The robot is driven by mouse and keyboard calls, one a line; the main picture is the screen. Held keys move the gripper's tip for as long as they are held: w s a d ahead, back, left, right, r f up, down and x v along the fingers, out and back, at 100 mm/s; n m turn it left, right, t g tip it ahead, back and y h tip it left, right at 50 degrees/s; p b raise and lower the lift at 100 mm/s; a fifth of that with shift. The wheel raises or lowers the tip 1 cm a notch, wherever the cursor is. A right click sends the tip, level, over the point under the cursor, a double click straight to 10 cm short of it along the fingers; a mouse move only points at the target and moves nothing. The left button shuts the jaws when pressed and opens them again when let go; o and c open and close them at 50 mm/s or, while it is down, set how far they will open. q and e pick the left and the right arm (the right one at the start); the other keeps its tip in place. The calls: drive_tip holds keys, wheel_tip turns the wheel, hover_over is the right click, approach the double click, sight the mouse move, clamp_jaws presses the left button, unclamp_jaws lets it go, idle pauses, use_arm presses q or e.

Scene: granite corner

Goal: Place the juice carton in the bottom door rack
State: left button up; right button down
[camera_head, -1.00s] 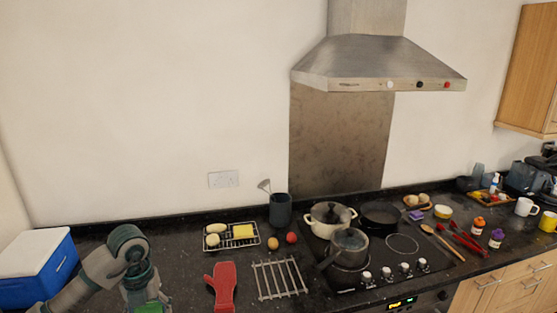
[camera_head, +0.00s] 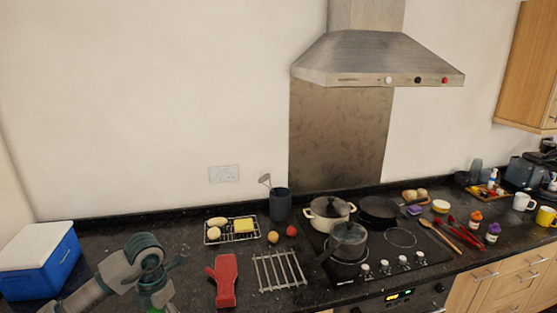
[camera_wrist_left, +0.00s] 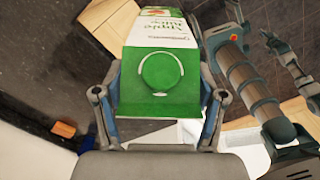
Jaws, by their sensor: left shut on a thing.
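The juice carton (camera_wrist_left: 155,75) is white and green with "Apple Juice" lettering and a green cap end facing the left wrist camera. My left gripper (camera_wrist_left: 160,100) is shut on it, with a finger on each side. In the head view my left gripper (camera_head: 160,303) is at the bottom edge, left of the red oven mitt; a little green shows there. Part of my other arm shows at the right of the wrist view, with what looks like my right gripper (camera_wrist_left: 297,68) at the edge; its jaws are unclear. No door rack can be made out.
A blue cooler box (camera_head: 45,267) with a white lid stands at the left. Pots stand on the hob (camera_head: 360,283) to the right.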

use_arm(q)
drive_tip(key=s+d+f+m, duration=0.1)
drive_tip(key=d+f+m, duration=0.3)
drive_tip(key=f+m, duration=0.5)
drive_tip(key=s+d+f+m, duration=0.2)
drive_tip(key=f+m, duration=0.7)
drive_tip(key=m, duration=1.3)
drive_tip(key=shift+d, duration=1.2)
drive_tip(key=shift+w+f, duration=0.1)
